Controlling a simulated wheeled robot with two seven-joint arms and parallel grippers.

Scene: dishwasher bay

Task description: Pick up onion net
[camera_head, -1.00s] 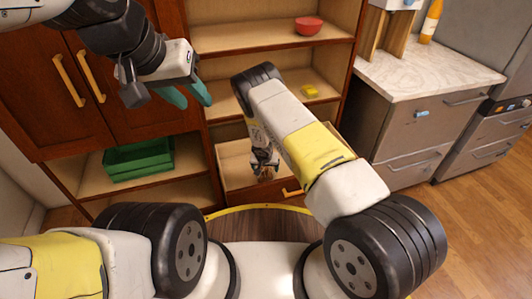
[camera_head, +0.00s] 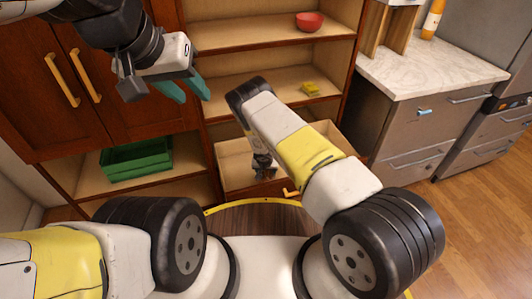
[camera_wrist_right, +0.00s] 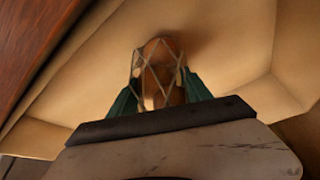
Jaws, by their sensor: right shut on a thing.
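The onion net (camera_wrist_right: 157,66) is a brown, rounded bundle in pale mesh, seen in the right wrist view. My right gripper (camera_wrist_right: 160,92) is shut on it, with a teal finger at each side of the net. In the head view my right gripper (camera_head: 264,174) is inside the open drawer (camera_head: 236,172), and the net cannot be made out there. In the wrist view the pale drawer interior lies behind the net; whether the net touches it is unclear. My left gripper (camera_head: 196,99) is open and empty, with its teal fingers apart, in front of the cabinet.
A green crate (camera_head: 137,163) stands on the lower left shelf. A red bowl (camera_head: 309,21) and a yellow sponge-like item (camera_head: 311,89) are on the shelves above the drawer. A marble-topped counter (camera_head: 425,68) with a bottle (camera_head: 433,20) is at the right.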

